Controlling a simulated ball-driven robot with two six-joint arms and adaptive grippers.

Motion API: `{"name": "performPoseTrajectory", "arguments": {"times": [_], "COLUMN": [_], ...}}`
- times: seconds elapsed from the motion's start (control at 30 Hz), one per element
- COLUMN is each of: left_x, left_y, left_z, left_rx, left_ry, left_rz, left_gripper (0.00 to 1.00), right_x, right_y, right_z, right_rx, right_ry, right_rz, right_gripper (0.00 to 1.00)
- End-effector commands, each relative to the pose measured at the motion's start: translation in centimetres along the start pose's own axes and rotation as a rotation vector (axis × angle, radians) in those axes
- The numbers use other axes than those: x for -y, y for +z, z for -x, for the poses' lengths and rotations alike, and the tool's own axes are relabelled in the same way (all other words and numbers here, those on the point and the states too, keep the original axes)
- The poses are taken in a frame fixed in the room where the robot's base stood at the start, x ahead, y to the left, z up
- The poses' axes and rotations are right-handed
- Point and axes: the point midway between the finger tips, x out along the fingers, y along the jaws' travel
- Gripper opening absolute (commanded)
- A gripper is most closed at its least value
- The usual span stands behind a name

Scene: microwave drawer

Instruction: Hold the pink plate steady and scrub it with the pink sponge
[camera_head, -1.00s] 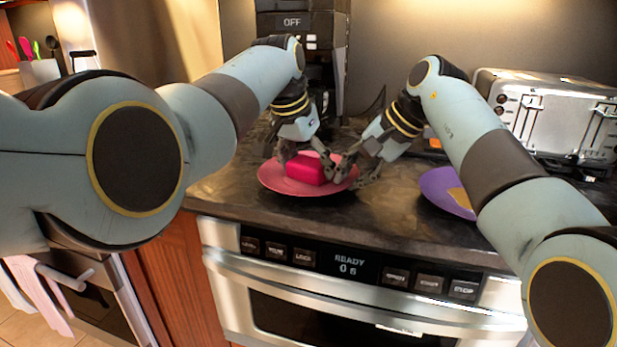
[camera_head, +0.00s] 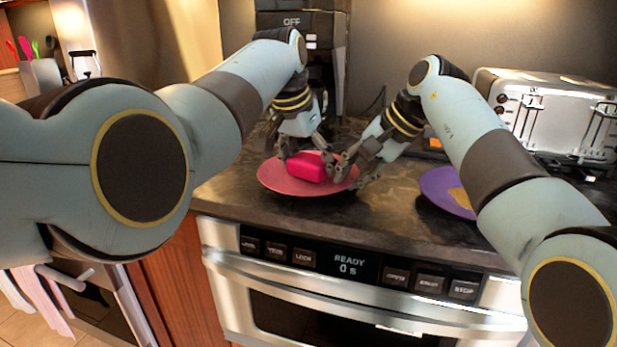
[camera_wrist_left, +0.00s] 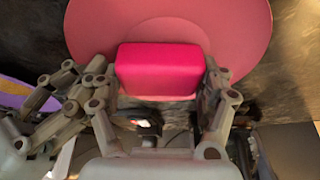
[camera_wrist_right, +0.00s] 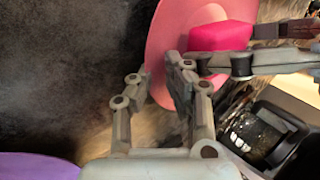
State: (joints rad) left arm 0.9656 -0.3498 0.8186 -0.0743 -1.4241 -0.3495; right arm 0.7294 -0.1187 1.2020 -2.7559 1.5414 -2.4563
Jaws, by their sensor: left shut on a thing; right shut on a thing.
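The pink plate (camera_head: 276,183) lies on the dark counter, and it also shows in the left wrist view (camera_wrist_left: 240,40). The bright pink sponge (camera_head: 309,168) sits over the plate's middle. My left gripper (camera_head: 303,157) comes down over the plate with its fingers on either side of the sponge, shut on it, as the left wrist view (camera_wrist_left: 160,80) shows. My right gripper (camera_head: 357,177) is at the plate's right edge, with its fingers closed on the rim (camera_wrist_right: 160,45). Whether the sponge presses on the plate is hard to tell.
A purple plate (camera_head: 438,188) with a tan item (camera_head: 460,197) lies to the right. A silver toaster (camera_head: 545,115) stands behind it, and a black appliance (camera_head: 335,70) stands behind the pink plate. The counter's front edge is close, above the oven drawer panel (camera_head: 350,265).

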Motion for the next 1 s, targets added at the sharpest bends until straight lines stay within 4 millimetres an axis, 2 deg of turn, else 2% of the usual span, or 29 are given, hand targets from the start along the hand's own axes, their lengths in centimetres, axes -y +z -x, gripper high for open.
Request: {"name": "performPoseTrajectory", "arguments": {"times": [0.03, 0.3, 0.57, 1.0], "left_x": [-0.7, -0.7, -0.5, 4.4], "left_y": [-0.8, -2.1, -2.4, 0.7], "left_z": [0.9, 3.8, 4.8, 5.8], "left_rx": [-0.011, -0.014, -0.013, -0.009], "left_ry": [0.005, 0.003, 0.003, 0.0], "left_rz": [-0.008, -0.009, -0.008, -0.004], "left_gripper": [0.49, 0.49, 0.49, 0.49], "right_x": [-0.2, -0.2, -0.2, -0.2], "right_y": [0.0, 0.0, 0.1, 0.1], "right_z": [-0.1, -0.1, -0.1, -0.1], "right_rx": [0.002, 0.002, 0.002, 0.002], "right_ry": [0.004, 0.005, 0.005, 0.005], "right_rz": [-0.002, -0.002, -0.002, -0.002], "right_gripper": [0.0, 0.0, 0.0, 0.0]}}
